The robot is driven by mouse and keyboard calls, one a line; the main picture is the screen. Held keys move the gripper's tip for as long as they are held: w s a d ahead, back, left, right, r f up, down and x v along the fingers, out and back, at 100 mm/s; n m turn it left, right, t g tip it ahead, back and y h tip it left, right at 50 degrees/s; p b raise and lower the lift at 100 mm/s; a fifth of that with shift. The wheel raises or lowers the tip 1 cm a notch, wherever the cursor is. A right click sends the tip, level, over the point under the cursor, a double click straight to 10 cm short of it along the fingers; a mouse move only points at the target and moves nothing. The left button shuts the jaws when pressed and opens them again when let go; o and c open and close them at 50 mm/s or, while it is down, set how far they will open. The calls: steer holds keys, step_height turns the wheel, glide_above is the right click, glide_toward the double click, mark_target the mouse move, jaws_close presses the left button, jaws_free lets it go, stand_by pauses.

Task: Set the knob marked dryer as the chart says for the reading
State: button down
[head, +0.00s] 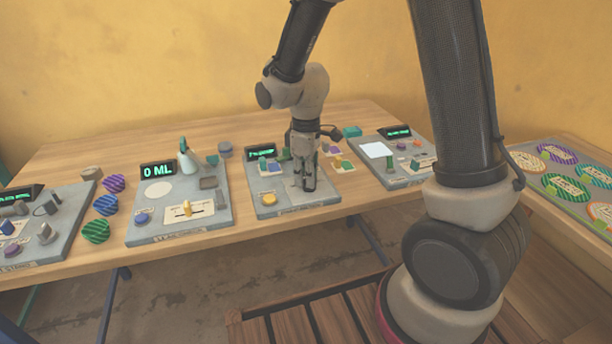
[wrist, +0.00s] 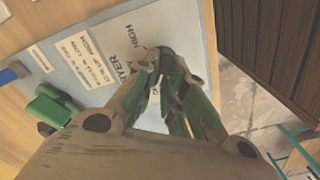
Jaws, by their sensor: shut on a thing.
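My gripper (head: 308,188) points down over the right front part of a grey station board (head: 258,211). In the wrist view my gripper (wrist: 166,65) has its fingertips close together at the panel, shut on the dryer knob. The knob is almost wholly hidden between the fingers, so its pointer setting cannot be told. Printed letters ending in "RYER" (wrist: 124,65) and the word HIGH (wrist: 131,34) lie beside the fingers. A chart card (wrist: 84,58) with small printed lines is on the board. A green-lit display (head: 260,153) stands at the back; its reading is too small to read surely.
A green part (wrist: 52,105) stands near the chart. Left is a station whose display (head: 158,170) reads 0 ML; another board (head: 395,175) is to the right. The table's front edge is close.

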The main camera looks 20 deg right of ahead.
steer(key=shift+w, duration=0.1)
steer(key=c, duration=1.5)
jaws_free()
steer(key=shift+r, duration=0.15)
step_height(320, 180, up, 12)
